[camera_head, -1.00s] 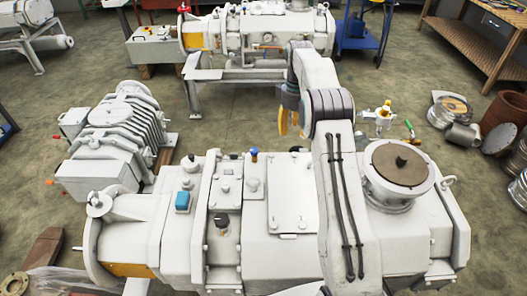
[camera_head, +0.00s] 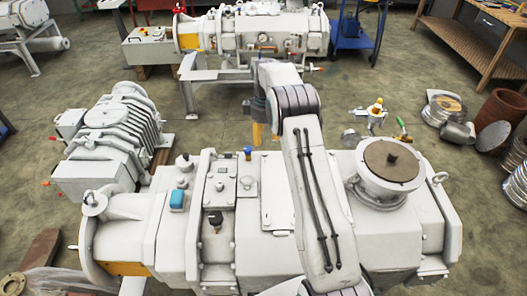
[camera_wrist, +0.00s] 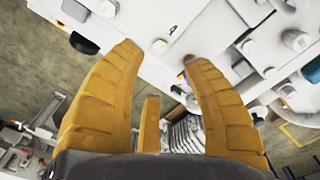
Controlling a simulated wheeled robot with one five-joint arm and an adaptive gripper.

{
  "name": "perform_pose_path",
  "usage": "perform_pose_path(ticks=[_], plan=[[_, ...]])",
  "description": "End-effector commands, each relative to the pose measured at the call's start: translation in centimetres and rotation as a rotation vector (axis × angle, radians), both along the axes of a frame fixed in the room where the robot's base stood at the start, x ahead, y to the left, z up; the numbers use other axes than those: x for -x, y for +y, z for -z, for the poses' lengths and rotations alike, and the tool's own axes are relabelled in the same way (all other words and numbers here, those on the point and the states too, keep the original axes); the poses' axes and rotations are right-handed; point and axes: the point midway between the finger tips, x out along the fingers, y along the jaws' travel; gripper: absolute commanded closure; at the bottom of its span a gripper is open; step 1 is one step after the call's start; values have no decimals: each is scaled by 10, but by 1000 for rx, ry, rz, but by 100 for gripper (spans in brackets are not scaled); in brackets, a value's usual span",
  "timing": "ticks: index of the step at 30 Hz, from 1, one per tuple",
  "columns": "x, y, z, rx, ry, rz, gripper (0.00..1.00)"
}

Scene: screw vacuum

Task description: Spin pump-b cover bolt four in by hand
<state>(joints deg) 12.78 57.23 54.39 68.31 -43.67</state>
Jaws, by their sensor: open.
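The near white pump (camera_head: 170,245) fills the front of the head view. A flat cover plate (camera_head: 277,195) lies on its top, partly hidden by my arm. My gripper (camera_head: 264,136) hangs just behind the pump's top, its yellow fingers pointing down. In the wrist view my gripper (camera_wrist: 161,55) is open, with nothing seen held between the fingers. A small bolt head (camera_wrist: 159,46) on a white surface shows between the fingertips, apparently beyond them. I cannot tell which bolt is number four or which pump is pump-b.
A blue knob (camera_head: 247,152) stands on the pump near my gripper. A round flanged port (camera_head: 393,165) is on the right. A ribbed white pump (camera_head: 115,135) stands at left and another pump (camera_head: 265,30) at the back. Bare floor lies between them.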

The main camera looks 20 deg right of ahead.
Motion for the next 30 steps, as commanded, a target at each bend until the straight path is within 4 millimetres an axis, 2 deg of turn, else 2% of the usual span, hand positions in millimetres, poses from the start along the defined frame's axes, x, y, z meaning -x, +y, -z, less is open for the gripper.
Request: perform_pose_path(ticks=[5, 18, 24, 30], plan=[[1, 0, 11, -1, 4, -26, 55], [0, 0, 61, -1, 3, -25, 55], [0, 0, 72, 0, 1, -25, 55], [0, 0, 74, 0, 1, -25, 55]])
